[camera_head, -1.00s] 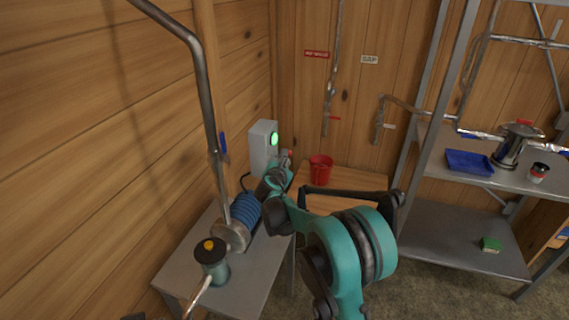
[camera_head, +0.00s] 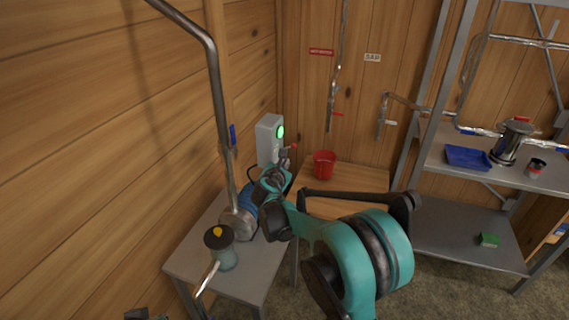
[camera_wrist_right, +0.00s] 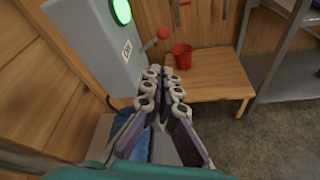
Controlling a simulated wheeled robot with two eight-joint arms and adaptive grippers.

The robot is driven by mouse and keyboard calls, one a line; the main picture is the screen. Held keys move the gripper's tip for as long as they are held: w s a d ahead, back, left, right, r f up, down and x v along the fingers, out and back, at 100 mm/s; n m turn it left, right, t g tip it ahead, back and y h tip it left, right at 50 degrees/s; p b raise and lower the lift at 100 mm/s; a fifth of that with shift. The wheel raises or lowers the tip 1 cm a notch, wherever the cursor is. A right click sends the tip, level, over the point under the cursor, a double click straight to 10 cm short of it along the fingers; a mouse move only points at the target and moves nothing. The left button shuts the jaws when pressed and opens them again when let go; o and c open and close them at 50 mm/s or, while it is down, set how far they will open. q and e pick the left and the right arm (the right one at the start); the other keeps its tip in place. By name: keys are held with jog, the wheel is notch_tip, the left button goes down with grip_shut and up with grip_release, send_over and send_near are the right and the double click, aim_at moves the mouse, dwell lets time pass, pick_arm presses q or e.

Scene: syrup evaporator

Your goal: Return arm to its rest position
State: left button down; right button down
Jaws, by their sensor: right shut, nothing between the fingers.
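My right arm reaches in from the lower right of the head view. Its gripper (camera_head: 284,160) is at the front of a grey control box (camera_head: 268,140) with a lit green light. In the right wrist view the fingers of the right gripper (camera_wrist_right: 166,76) are together with nothing between them. The box (camera_wrist_right: 85,45) is to their left, and its red-knobbed lever (camera_wrist_right: 162,35) stands just beyond the fingertips, seemingly apart from them. A small dark and teal part at the bottom left edge of the head view may be my left gripper (camera_head: 146,314); its fingers cannot be made out.
A grey table (camera_head: 190,259) holds a blue-coiled unit and a yellow-knobbed canister (camera_head: 221,248). A red bucket (camera_head: 324,165) stands on a wooden table (camera_head: 362,178). A metal shelf (camera_head: 455,228) with a blue tray (camera_head: 467,157) and a steel pot (camera_head: 513,143) is at right.

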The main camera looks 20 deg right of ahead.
jog(key=s+d+r+m+g+y, duration=0.1)
jog(key=s+m+g, duration=0.1)
jog(key=s+m, duration=0.6)
jog(key=s+d+r+m+g+y, duration=0.15)
jog(key=s+m, duration=0.35)
jog(key=s, duration=0.7)
jog(key=s+a+f+m+g+y, duration=0.1)
jog(key=s+a+f+m, duration=0.1)
jog(key=s+m, duration=0.2)
jog(key=s+a+f+m+y, duration=0.1)
jog(key=s+f+m, duration=0.2)
jog(key=s, duration=0.7)
jog(key=s+a+f+m+g+y, duration=0.1)
jog(key=s+a+f+m+y, duration=0.1)
jog(key=s+m, duration=0.3)
jog(key=s+f, duration=0.1)
jog(key=s, duration=0.2)
jog(key=shift+a+m+g, duration=0.3)
jog(key=shift+g, duration=0.05)
